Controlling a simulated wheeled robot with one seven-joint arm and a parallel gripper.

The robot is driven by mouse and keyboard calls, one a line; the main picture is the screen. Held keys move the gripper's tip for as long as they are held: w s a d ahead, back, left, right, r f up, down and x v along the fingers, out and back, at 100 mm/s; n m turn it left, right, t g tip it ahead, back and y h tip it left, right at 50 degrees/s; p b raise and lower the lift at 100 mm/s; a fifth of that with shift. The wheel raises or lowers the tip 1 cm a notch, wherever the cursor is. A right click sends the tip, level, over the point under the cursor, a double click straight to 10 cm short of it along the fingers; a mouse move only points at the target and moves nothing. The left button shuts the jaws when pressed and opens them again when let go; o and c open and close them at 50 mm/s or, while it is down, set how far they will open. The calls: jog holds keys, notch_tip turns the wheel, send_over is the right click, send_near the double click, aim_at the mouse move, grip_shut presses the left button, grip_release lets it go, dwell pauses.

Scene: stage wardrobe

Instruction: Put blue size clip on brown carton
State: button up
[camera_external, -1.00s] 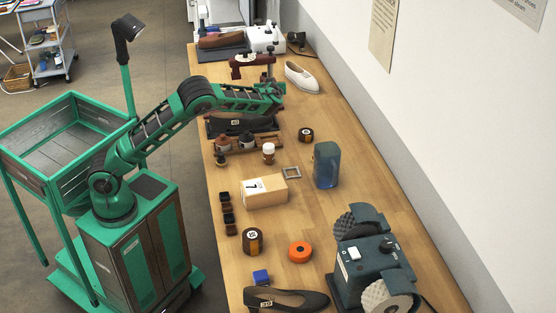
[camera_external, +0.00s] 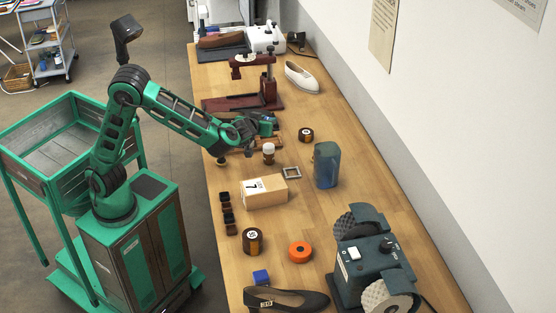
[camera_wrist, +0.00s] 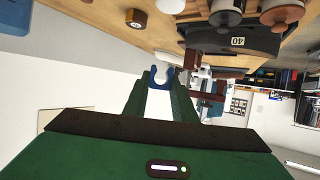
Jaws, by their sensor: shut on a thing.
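My gripper (camera_external: 266,124) is raised above the workbench, over the area with the small bottles. In the wrist view its green fingers (camera_wrist: 160,90) are shut on a blue, C-shaped size clip (camera_wrist: 160,77). The clip is small and partly hidden by the arm in the external view. The brown carton (camera_external: 268,194), a box with a white label reading 7, sits on the bench nearer the camera, below the gripper in the picture. The gripper is apart from it.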

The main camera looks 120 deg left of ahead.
jog(key=w+d+r+m+t, duration=0.1)
jog(key=d+m+t, duration=0.1)
jog(key=d, duration=0.8)
send_over(263, 186)
jog(key=shift+t, duration=0.3)
notch_tip(263, 186, down, 7)
jog(key=shift+s+r, duration=0.1)
jog(key=shift+s, duration=0.05)
jog(key=shift+f, duration=2)
jog(key=shift+f, duration=0.1)
jog(key=o, duration=1)
